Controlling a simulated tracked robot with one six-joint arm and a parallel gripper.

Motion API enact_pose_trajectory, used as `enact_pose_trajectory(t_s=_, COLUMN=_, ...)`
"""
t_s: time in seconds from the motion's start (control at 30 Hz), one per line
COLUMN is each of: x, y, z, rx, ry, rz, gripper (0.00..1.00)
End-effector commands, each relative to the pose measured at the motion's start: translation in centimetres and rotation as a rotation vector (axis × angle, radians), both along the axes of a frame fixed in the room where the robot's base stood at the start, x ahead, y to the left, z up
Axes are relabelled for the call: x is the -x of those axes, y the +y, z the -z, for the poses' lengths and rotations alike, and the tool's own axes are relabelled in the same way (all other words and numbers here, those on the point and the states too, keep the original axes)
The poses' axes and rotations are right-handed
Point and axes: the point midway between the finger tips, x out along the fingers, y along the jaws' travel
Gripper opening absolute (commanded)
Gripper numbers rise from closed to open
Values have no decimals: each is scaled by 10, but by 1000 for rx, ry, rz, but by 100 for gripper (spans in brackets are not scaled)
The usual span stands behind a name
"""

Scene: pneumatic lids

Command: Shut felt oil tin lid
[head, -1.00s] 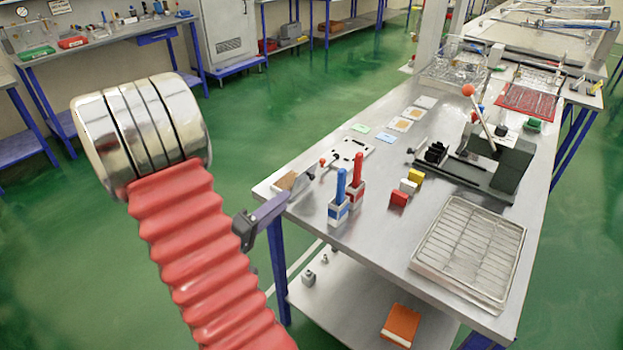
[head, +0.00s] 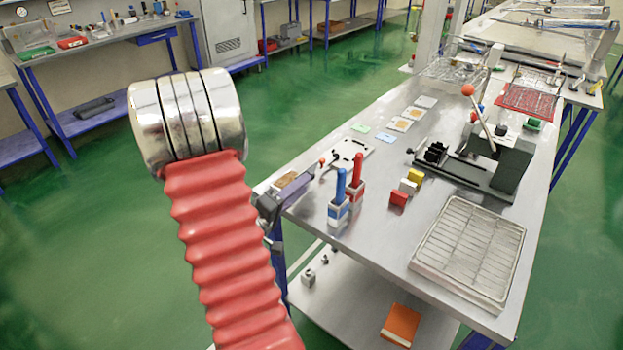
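A small brown felt-like pad (head: 290,181) in a pale frame lies at the near left corner of the metal bench. It may be the felt of the oil tin, but I cannot tell for sure. No lid can be made out clearly. My gripper (head: 294,192), a purple-grey bar with a dark end, shows beside this pad at the bench corner. It overlaps the pad's near edge in the picture, and I cannot tell whether they touch. My red bellows arm hides part of it, and its fingers are too small to read.
A grey plate with holes (head: 346,154), blue (head: 339,196) and red (head: 355,188) handled tools in holders, and coloured blocks (head: 408,187) stand nearby. A wire-rack tray (head: 468,252) and a dark lever device (head: 490,160) are farther right. Bare bench top lies between them.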

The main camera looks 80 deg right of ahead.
Motion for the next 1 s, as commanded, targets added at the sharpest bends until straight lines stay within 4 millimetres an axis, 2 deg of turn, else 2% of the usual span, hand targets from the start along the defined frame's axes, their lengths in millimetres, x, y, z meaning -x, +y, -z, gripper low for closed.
enact_pose_trajectory(t_s=0.43, x=20, y=-46, z=0, rx=-1, ry=-1, rz=1, gripper=33)
enact_pose_trajectory(t_s=0.83, x=22, y=-52, z=0, rx=-1, ry=0, rz=-1, gripper=33)
enact_pose_trajectory(t_s=1.0, x=22, y=-52, z=0, rx=-1, ry=0, rz=-1, gripper=22)
